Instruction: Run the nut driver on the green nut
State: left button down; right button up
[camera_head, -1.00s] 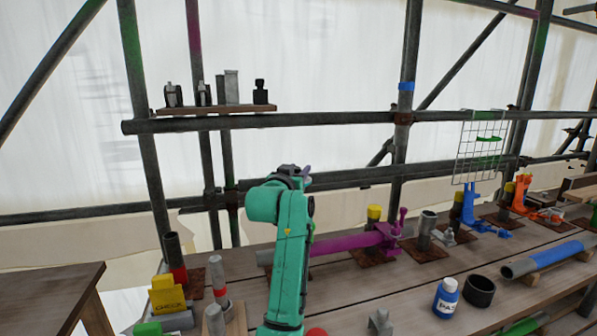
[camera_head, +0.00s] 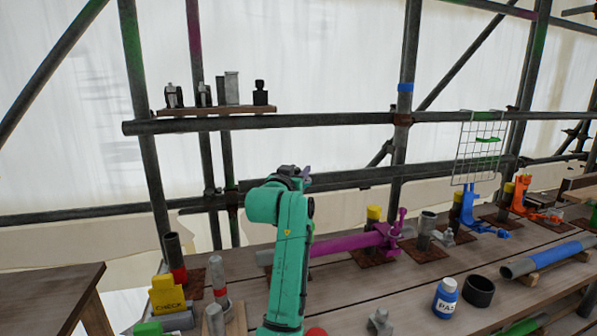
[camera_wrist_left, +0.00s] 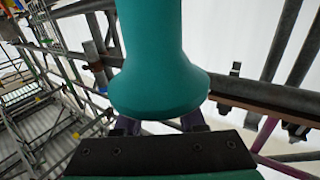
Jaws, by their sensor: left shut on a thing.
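My left gripper (camera_wrist_left: 160,126) shows in the wrist view as two dark fingers beyond a dark screwed plate. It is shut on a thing. A large teal flared body covers the fingertips, so I cannot make out what is held or where the nut driver is. In the head view my teal left arm rises at the middle, and the dark end of the gripper (camera_head: 292,172) shows small above the bench. I cannot pick out the green nut for sure; a green piece (camera_head: 147,328) sits at the bottom left. My right gripper is out of view.
The plank bench (camera_head: 345,285) carries a purple clamp (camera_head: 345,243), blue and orange clamps (camera_head: 520,195), a paste bottle (camera_head: 446,298), a black ring (camera_head: 479,291) and a yellow check block (camera_head: 166,294). Scaffold tubes and a small shelf (camera_head: 217,110) stand behind. A wire grid (camera_head: 480,160) hangs right.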

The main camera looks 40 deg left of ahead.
pick_arm(q)
jog(key=shift+w+f, duration=0.1)
jog(key=shift+f, duration=0.2)
jog(key=r+p, duration=0.2)
jog(key=p, duration=0.1)
jog(key=shift+w+a+r, duration=0.25)
jog(key=shift+a+r, duration=0.05)
jog(key=shift+r, duration=0.1)
jog(key=r+p, duration=0.2)
jog(key=shift+s+d+r, duration=0.15)
jog(key=shift+s+r, duration=0.05)
jog(key=shift+r, duration=0.15)
notch_tip(320, 180, up, 2)
jog(key=shift+w+r+p, duration=0.1)
jog(key=shift+r+p, duration=0.1)
jog(key=shift+p, duration=0.85)
